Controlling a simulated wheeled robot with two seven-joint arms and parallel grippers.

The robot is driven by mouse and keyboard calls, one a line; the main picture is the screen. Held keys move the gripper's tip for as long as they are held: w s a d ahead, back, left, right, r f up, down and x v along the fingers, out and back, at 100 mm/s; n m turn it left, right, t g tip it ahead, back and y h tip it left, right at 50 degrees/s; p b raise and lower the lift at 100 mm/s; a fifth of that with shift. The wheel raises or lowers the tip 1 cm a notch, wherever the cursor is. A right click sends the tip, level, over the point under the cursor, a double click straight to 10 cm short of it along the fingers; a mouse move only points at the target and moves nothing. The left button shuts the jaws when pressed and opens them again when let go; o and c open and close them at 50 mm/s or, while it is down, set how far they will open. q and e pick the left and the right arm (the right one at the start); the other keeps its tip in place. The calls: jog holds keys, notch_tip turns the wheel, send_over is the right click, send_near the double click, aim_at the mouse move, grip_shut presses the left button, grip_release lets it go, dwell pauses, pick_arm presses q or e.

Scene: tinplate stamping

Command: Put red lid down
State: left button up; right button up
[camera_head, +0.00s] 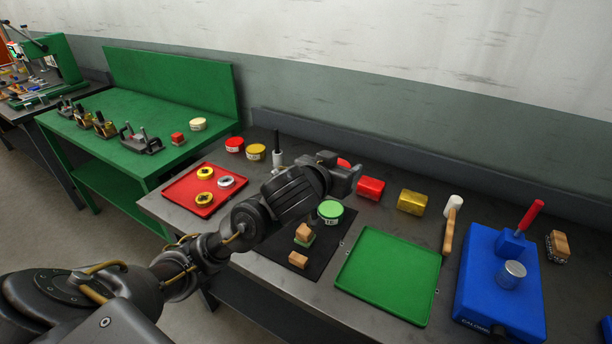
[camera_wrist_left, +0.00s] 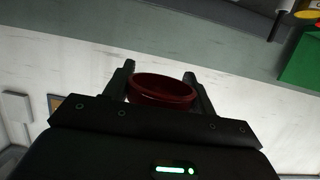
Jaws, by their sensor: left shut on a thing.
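My left gripper (camera_head: 346,172) reaches in from the left over the back middle of the grey workbench. It is shut on the red lid (camera_head: 343,162), which is mostly hidden behind the fingers in the head view. In the left wrist view the red lid (camera_wrist_left: 162,90) sits between the two fingers of my left gripper (camera_wrist_left: 160,82), seen at a slant. The lid appears held above the bench; its exact height cannot be told. My right gripper is not in view.
A red tray (camera_head: 178,203) with several round pieces lies left. A black mat (camera_head: 318,257) holds wooden blocks and a green-topped tin (camera_head: 330,210). An empty green tray (camera_head: 388,275) lies front right, beside a mallet (camera_head: 451,220).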

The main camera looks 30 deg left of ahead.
pick_arm(q)
jog(key=s+a+f+p, duration=0.2)
jog(key=a+f, duration=0.9)
jog(key=a, duration=0.2)
jog(key=shift+s+f, duration=0.3)
jog(key=shift+f, duration=0.05)
